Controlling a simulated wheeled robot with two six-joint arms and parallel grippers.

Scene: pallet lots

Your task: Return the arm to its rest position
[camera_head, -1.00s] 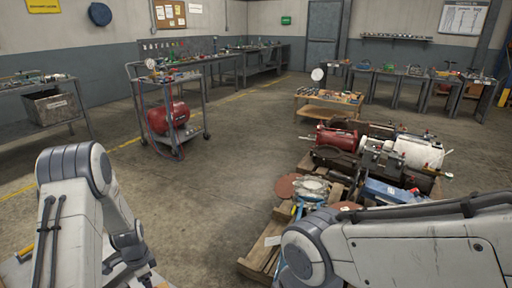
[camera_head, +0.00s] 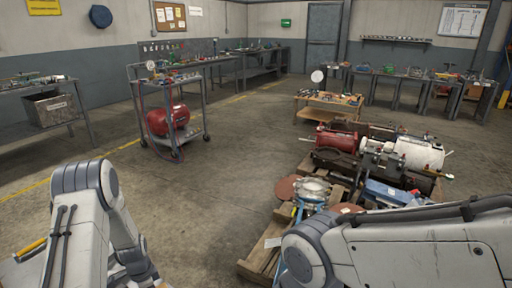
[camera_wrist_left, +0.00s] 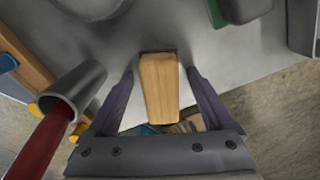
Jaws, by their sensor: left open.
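My left arm (camera_head: 85,215) comes in at the lower left of the head view; its gripper is not clearly visible there. In the left wrist view my left gripper (camera_wrist_left: 160,74) is open, with dark fingers on either side of a wooden handle-like piece (camera_wrist_left: 158,90). Gaps show between that piece and both fingers. My right arm (camera_head: 420,250) stretches across the lower right of the head view, and its gripper is out of frame.
In the head view, a loaded pallet (camera_head: 258,262) is at right, a cart (camera_head: 172,80) at left. Open floor (camera_head: 220,170) lies between.

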